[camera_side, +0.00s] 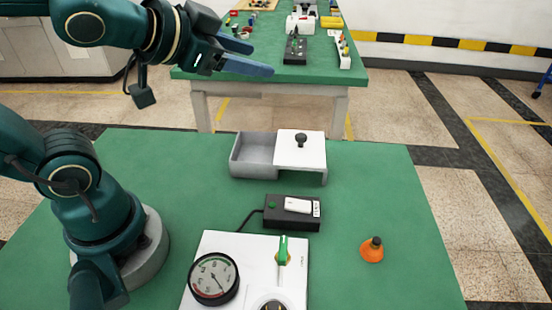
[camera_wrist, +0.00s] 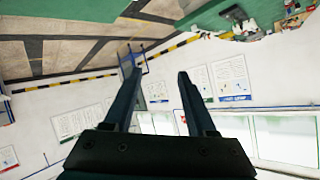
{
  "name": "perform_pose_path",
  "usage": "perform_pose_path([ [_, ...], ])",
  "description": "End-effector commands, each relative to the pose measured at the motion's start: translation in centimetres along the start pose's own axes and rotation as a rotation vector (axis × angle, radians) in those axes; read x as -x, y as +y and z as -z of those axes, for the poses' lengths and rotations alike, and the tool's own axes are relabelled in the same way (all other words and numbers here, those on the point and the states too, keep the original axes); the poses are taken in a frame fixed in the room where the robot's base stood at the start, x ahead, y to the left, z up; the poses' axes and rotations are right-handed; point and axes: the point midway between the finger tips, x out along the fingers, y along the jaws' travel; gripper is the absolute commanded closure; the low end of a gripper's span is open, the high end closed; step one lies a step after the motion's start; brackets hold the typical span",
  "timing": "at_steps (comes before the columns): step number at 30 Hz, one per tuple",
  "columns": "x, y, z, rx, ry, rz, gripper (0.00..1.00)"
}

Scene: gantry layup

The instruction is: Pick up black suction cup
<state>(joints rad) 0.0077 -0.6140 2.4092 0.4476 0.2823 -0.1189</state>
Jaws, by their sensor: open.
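No plainly all-black suction cup shows. An orange cup-shaped piece with a dark top (camera_side: 372,251) stands upright on the green table at the right; I cannot tell if it is the suction cup meant. A black knob (camera_side: 300,141) sits on the white lid of a grey box. My gripper (camera_side: 262,59) is open and empty, high above the table at the upper left, well away from both. In the wrist view its two fingers (camera_wrist: 159,74) are apart with nothing between them. That view faces the room, with walls and floor, not my table's objects.
A grey box (camera_side: 252,155) stands open on its left side. A black switch box (camera_side: 291,213) with a cable lies in front of it. A white panel (camera_side: 243,262) carries a gauge (camera_side: 213,278) and a green-handled valve (camera_side: 283,251). The table (camera_side: 400,200) is clear around the orange piece.

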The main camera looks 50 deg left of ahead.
Motion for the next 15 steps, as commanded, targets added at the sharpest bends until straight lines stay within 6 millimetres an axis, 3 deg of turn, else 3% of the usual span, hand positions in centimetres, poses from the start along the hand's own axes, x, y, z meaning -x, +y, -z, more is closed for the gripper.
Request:
perform_pose_path([
  [3,-2.4,1.5,4.2,-0.204,0.194,-0.056,0.43],
  [7,-4.1,6.3,6.6,-0.425,0.382,-0.236,0.43],
  [11,-4.6,12.4,5.7,-0.605,0.515,-0.513,0.43],
  [15,-3.3,18.3,1.6,-0.723,0.587,-0.873,0.43],
])
